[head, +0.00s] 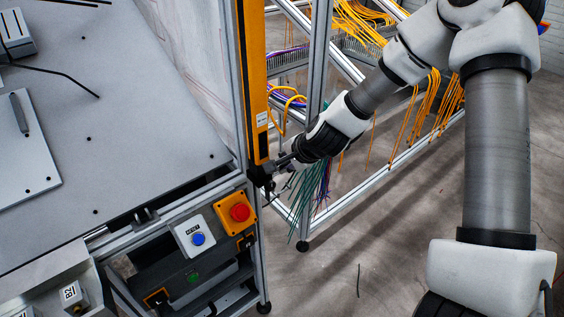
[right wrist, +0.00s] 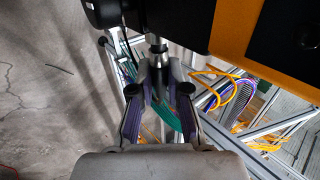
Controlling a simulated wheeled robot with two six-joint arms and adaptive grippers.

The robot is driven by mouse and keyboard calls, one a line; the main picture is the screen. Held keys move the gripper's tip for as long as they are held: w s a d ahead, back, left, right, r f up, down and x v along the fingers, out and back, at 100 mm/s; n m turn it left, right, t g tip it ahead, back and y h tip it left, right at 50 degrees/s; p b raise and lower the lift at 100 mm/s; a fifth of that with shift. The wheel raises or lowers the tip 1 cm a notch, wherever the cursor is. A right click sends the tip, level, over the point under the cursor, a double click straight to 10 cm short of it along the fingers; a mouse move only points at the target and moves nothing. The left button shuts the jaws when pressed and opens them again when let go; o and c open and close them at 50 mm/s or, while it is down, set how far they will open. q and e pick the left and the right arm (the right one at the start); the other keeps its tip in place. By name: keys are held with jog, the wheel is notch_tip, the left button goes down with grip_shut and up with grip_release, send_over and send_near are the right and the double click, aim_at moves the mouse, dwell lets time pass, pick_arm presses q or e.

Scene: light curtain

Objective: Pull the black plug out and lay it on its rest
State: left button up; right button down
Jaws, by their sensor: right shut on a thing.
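My right gripper (head: 281,163) reaches in from the right to the lower end of the yellow light curtain post (head: 257,120). In the right wrist view its two fingers (right wrist: 159,80) are closed around a narrow metallic piece (right wrist: 158,48). This piece runs up to a black body (right wrist: 160,14) beside the yellow housing (right wrist: 232,28), and it seems to be part of the black plug. Whether the plug is still seated there I cannot tell. The plug's rest cannot be made out. My left gripper is in neither view.
A grey table (head: 130,110) lies left of the post. Below it sit a red emergency button (head: 239,212) and a blue button (head: 198,239). Behind the gripper are an aluminium frame (head: 316,60), hanging green cables (head: 310,195) and yellow cables (head: 428,105). The floor (head: 385,230) is mostly clear.

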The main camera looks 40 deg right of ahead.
jog(key=shift+d+r+p, duration=0.1)
jog(key=shift+d+p, duration=0.4)
jog(key=shift+d, duration=0.1)
jog(key=shift+d+p, duration=0.75)
jog(key=shift+f+b, duration=2.75)
jog(key=shift+f, duration=0.2)
jog(key=shift+a, duration=0.1)
jog(key=shift+a+b, duration=0.15)
jog(key=shift+b, duration=0.15)
jog(key=shift+s+a+r+b, duration=0.1)
jog(key=shift+s+a+b, duration=0.25)
jog(key=shift+a+b, duration=0.25)
jog(key=shift+s+a+r+b, duration=0.1)
jog(key=shift+s+a+b, duration=0.2)
jog(key=shift+a+b, duration=0.3)
jog(key=shift+w+b, duration=0.6)
jog(key=shift+b, duration=0.05)
